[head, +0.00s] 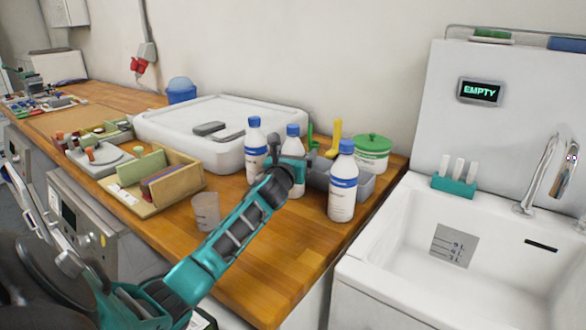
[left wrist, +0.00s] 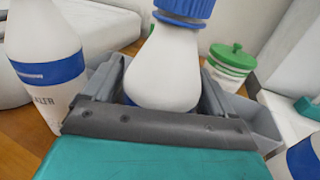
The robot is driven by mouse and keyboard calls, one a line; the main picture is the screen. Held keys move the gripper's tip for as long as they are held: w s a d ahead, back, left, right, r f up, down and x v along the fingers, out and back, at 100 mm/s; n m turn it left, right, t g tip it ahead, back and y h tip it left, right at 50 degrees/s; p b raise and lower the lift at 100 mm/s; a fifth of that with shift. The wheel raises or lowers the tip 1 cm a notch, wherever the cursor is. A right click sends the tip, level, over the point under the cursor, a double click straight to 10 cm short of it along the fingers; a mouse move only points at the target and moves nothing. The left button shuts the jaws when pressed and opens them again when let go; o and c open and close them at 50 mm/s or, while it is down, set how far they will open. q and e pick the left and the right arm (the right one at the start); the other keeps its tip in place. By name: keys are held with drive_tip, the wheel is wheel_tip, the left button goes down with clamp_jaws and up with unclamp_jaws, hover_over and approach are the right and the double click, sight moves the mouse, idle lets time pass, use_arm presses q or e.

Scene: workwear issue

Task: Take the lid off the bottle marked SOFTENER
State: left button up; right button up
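Three white bottles with blue caps stand on the wooden counter in the head view: a left bottle (head: 256,158), a middle bottle (head: 293,146) and a right bottle (head: 342,198). I cannot read SOFTENER on any of them. My left gripper (head: 289,168) is at the middle bottle. In the left wrist view its fingers (left wrist: 165,90) stand either side of that bottle's white body (left wrist: 165,70), below its blue cap (left wrist: 185,8). Whether they press on it I cannot tell. The left bottle (left wrist: 38,50) shows beside them, its lettering partly hidden. My right gripper is not in view.
A grey bin (head: 318,176) and a green-lidded tub (head: 372,155) stand close behind the bottles. A clear cup (head: 206,211) and a wooden tray (head: 187,187) are to the left. The white sink (head: 400,225) is at right. The counter's front corner is clear.

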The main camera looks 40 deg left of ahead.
use_arm(q)
drive_tip(key=shift+r, duration=0.1)
drive_tip(key=c, duration=1.1)
drive_tip(key=shift+r, duration=0.1)
wheel_tip(320, 180, up, 20)
drive_tip(key=p, duration=0.4)
drive_tip(key=shift+p, duration=0.35)
drive_tip(key=o, duration=0.7)
clamp_jaws()
drive_tip(key=shift+s+f, duration=0.1)
drive_tip(key=shift+f, duration=0.1)
